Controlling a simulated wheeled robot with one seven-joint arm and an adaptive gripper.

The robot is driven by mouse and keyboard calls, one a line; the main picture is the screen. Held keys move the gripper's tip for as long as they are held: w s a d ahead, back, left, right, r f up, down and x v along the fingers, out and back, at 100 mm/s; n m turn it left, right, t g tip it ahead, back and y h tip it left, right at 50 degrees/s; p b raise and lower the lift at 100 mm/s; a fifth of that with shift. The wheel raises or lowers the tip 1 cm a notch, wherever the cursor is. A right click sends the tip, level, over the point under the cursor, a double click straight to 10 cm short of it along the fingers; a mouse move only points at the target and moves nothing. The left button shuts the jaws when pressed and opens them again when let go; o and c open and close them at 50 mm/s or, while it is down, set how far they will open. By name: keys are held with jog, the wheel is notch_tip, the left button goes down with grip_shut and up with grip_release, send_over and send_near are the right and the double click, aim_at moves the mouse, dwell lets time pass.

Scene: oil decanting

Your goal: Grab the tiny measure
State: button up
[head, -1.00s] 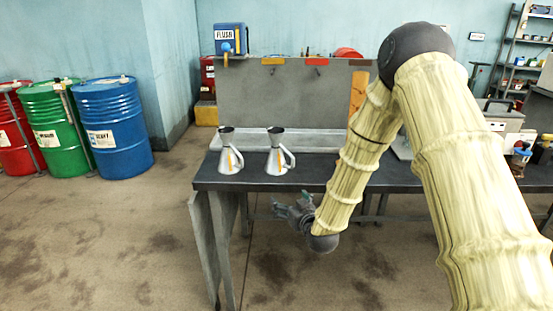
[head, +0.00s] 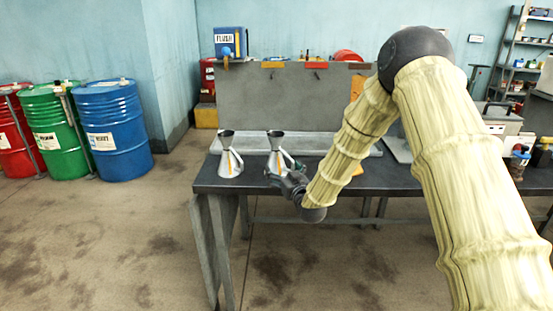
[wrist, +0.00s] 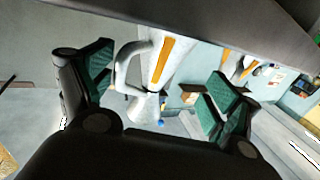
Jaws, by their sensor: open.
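Two silver metal measures with dark mouths, side handles and orange strips stand upright on the dark bench. The left measure (head: 229,160) and right measure (head: 275,150) look nearly the same size, so I cannot tell which is the tiny one. My gripper (head: 285,177) is open at the right measure's front right, overlapping its lower part. The other measure (wrist: 234,64) shows smaller behind the right finger.
The bench (head: 215,183) has a pale tray (head: 330,140) behind the measures and a grey back panel. A blue FLUSH container (head: 230,42) stands behind the bench. Blue, green and red drums stand at left. The bench front left of the measures is clear.

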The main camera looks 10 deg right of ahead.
aim_at(279, 164)
jog(key=w, duration=0.4)
jog(key=shift+w+a+p, duration=0.25)
jog(key=shift+w+p, duration=0.15)
grip_shut()
jog(key=shift+r, duration=0.15)
